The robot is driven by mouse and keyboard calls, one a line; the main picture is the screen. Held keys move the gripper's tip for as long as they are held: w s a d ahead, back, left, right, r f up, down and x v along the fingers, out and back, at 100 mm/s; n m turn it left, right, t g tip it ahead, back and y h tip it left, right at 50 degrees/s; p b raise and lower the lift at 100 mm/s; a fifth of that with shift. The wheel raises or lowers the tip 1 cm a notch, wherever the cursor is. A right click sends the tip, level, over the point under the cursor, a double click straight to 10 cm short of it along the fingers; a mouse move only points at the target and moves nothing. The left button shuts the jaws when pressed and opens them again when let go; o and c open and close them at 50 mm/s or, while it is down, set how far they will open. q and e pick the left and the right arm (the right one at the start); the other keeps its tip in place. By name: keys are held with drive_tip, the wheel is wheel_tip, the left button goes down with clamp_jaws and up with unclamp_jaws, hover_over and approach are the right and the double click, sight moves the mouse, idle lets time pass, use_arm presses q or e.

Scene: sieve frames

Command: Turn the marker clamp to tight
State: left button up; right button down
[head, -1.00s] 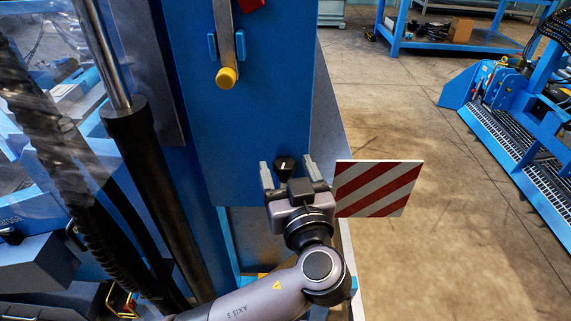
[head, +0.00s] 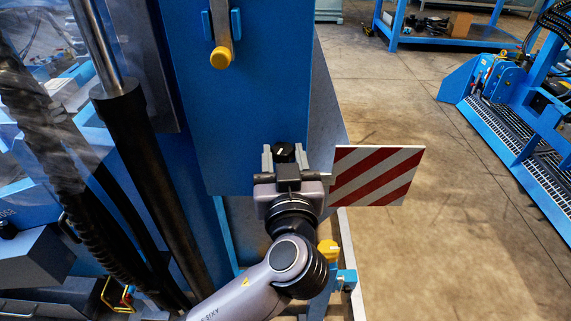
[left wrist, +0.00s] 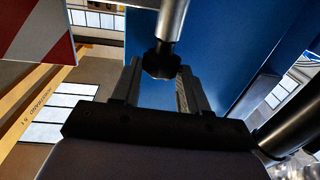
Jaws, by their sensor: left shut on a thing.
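The marker clamp is a black knob (head: 284,149) with a small white mark on top, at the lower edge of the blue panel. My left gripper (head: 283,156) comes up from below and is shut on this knob, one finger on each side. In the left wrist view the knob (left wrist: 161,63) sits on a metal rod between the two fingertips. The red-and-white striped marker board (head: 375,177) stands just right of the gripper; part of it shows in the left wrist view (left wrist: 36,32). My right gripper is out of view.
A lever with a yellow end (head: 221,58) hangs on the blue panel (head: 265,95) above the knob. A yellow knob (head: 328,250) sits below the board. A black cylinder (head: 140,150) and hoses stand at left. Open floor (head: 450,230) lies to the right.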

use_arm(q)
drive_tip(key=shift+a+f+m+h, duration=0.15)
drive_tip(key=shift+a+m+h, duration=0.1)
drive_tip(key=shift+m+h, duration=0.25)
drive_tip(key=shift+a+m+h, duration=0.1)
drive_tip(key=shift+m+h, duration=0.2)
drive_tip(key=shift+h, duration=0.5)
drive_tip(key=m+h, duration=0.1)
drive_tip(key=h+p, duration=0.1)
drive_tip(key=shift+a+r+m+h, duration=0.2)
drive_tip(key=shift+r+m+h, duration=0.15)
drive_tip(key=shift+m+h, duration=0.05)
drive_tip(key=m+g+h+p, duration=0.1)
drive_tip(key=h, duration=0.1)
drive_tip(key=m+g+h+p, duration=0.1)
drive_tip(key=m+h+p, duration=0.1)
drive_tip(key=a+m+g+h+p, duration=0.1)
drive_tip(key=h+p, duration=0.1)
drive_tip(key=shift+w+r+m, duration=0.15)
drive_tip(key=shift+w+m, duration=0.15)
drive_tip(key=shift+w, duration=0.05)
drive_tip(key=shift+w+a+m+g+h+p, duration=0.15)
drive_tip(key=shift+m+g+h+p, duration=0.6)
drive_tip(key=shift+m+g+h, duration=0.65)
drive_tip(key=shift+f+h, duration=0.25)
drive_tip(key=shift+h, duration=0.15)
drive_tip(key=o, duration=1.1)
